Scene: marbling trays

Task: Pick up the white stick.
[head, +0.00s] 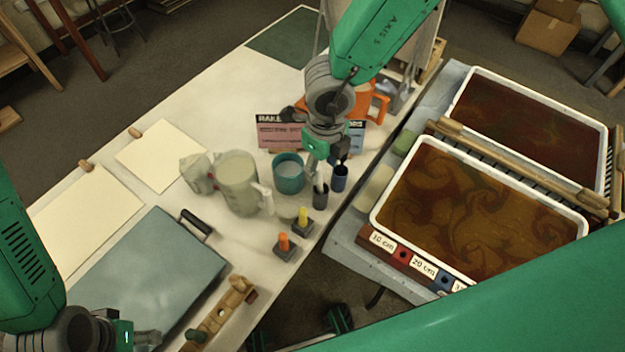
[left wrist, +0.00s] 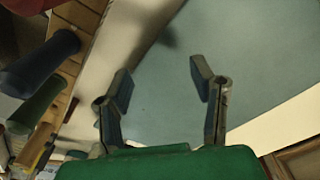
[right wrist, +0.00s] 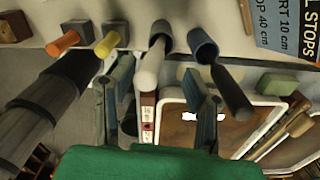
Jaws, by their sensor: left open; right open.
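The white stick (right wrist: 150,66) stands in a dark cup (right wrist: 160,34) in the right wrist view, its rounded end towards the camera. In the head view the white stick (head: 319,182) rises from the dark cup (head: 320,198) near the table's right edge. My right gripper (head: 322,160) is above the cups, open, and the stick shows between its fingers (right wrist: 158,75); I cannot tell whether they touch it. My left gripper (head: 150,338) is open and empty by the blue-grey case (head: 150,262); its fingers (left wrist: 160,82) show over the case.
A blue cup (head: 340,180) with a dark stick (right wrist: 232,92) stands beside the dark cup. Yellow (head: 303,214) and orange (head: 283,241) pegs stand in blocks nearby. A teal mug (head: 289,175) and a pitcher (head: 238,180) are to the left. Marbling trays (head: 402,150) lie right.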

